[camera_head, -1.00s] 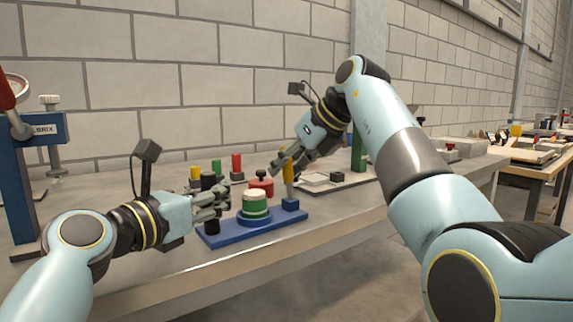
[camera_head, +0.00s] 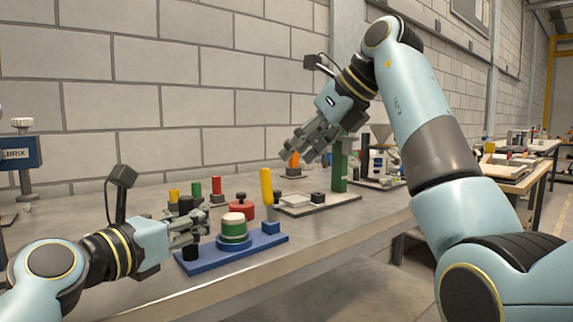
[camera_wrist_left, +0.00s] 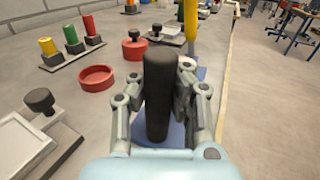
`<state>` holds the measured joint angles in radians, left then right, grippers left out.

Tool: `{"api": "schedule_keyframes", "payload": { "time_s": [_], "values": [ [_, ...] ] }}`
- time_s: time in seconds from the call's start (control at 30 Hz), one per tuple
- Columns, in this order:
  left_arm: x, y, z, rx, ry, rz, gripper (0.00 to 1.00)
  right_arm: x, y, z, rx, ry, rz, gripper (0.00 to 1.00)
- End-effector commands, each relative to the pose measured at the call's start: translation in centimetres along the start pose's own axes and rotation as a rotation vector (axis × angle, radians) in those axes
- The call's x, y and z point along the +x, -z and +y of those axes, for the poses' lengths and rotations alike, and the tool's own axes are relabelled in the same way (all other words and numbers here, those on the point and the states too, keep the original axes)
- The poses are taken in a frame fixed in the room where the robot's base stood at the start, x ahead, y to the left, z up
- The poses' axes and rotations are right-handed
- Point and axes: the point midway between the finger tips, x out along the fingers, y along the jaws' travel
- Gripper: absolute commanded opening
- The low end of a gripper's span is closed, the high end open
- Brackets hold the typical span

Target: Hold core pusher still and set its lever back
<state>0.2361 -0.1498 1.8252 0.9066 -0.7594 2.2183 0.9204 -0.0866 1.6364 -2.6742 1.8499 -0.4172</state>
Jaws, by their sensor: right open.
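The core pusher has a blue base (camera_head: 215,263), a green and white round body (camera_head: 233,230), a black upright post (camera_head: 188,247) at its left and a yellow lever (camera_head: 266,186) at its right end. The lever stands nearly upright, leaning slightly left. My left gripper (camera_head: 197,228) has its fingers on both sides of the black post, shut on it; the left wrist view shows the post (camera_wrist_left: 159,95) between the fingers. The left wrist view also shows part of the lever (camera_wrist_left: 191,18). My right gripper (camera_head: 292,153) is open and empty, above and right of the lever, apart from it.
A red lidded pot (camera_head: 241,210) stands just behind the pusher. A rack with yellow, green and red cylinders (camera_head: 216,186) is further back. A grey tray (camera_head: 310,203) and a green column (camera_head: 340,172) stand to the right. Table in front of the base is clear.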

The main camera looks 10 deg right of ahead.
Motion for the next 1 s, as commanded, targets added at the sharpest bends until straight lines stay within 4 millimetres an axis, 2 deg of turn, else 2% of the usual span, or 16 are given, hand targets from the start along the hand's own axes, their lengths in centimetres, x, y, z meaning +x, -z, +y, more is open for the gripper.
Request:
{"api": "schedule_keyframes", "payload": {
  "time_s": [0.3,0.5,0.6,0.87,1.0],
  "values": [
    [0.0,0.0,0.0,0.001,0.000,0.001,0.00,-0.5,0.0,0.0,0.001,-0.001,0.001,0.44],
    [0.0,0.0,0.0,0.000,0.000,0.000,0.26,-0.5,0.0,0.0,0.000,-0.001,0.001,0.44],
    [0.0,0.0,0.0,0.000,0.000,0.000,0.36,-0.5,0.0,0.0,0.000,-0.001,0.001,0.44],
    [-0.2,0.0,0.0,0.001,0.000,0.000,0.36,-0.5,0.0,0.0,0.000,-0.001,0.001,0.44],
    [-1.7,0.1,0.1,0.002,-0.002,0.002,0.36,-0.5,0.0,0.0,0.000,-0.001,0.001,0.44]
  ]
}}
